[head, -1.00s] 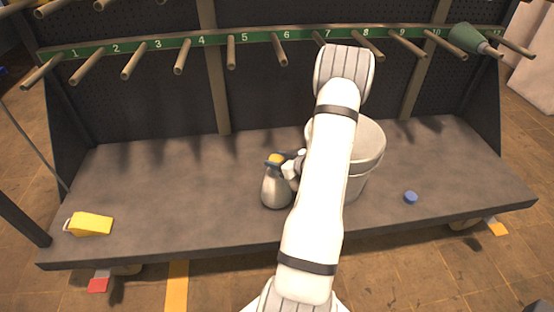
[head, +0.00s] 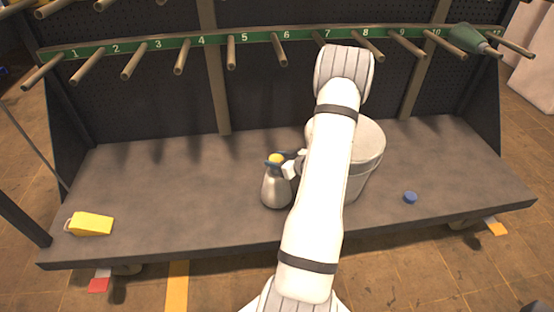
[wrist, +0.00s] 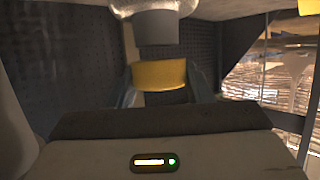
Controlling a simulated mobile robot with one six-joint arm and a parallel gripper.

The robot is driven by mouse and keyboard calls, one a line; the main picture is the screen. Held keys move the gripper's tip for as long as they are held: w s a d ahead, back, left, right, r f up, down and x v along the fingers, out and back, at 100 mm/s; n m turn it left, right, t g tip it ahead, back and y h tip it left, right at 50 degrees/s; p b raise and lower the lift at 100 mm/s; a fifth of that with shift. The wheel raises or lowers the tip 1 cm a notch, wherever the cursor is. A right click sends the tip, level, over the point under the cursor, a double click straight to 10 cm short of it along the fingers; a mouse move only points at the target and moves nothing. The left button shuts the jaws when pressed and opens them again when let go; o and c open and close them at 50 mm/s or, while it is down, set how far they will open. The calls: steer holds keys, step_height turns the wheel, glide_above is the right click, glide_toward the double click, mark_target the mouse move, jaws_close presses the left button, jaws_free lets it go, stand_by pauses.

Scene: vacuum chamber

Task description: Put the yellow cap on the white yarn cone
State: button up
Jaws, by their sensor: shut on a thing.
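The white yarn cone (head: 276,189) stands upright on the bench, left of my arm, its body greyish in the shade. The yellow cap (head: 277,158) is right over the cone's narrow top. My gripper (head: 281,160) is shut on the cap, one finger at each side. In the wrist view the cap (wrist: 158,74) sits between the two fingers. The cone's grey tip (wrist: 155,28) shows just beyond it, lined up with it, with a narrow dark gap seeming to part them. Whether they touch is unclear.
A pale bucket (head: 368,142) stands behind my arm, partly hidden by it. A blue cap (head: 410,197) lies to the right. A yellow object (head: 91,224) lies at the front left. Numbered pegs (head: 231,52) stick out above; a green cone (head: 467,38) hangs at the right.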

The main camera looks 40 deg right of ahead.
steer(key=shift+f, duration=0.15)
steer(key=shift+f+b, duration=1.05)
steer(key=shift+f, duration=0.45)
steer(key=o, duration=1)
steer(key=shift+r, duration=0.15)
steer(key=shift+s, duration=0.1)
steer(key=p+v, duration=0.2)
steer(key=v, duration=0.5)
steer(key=shift+s, duration=0.3)
steer(key=shift+r, duration=0.15)
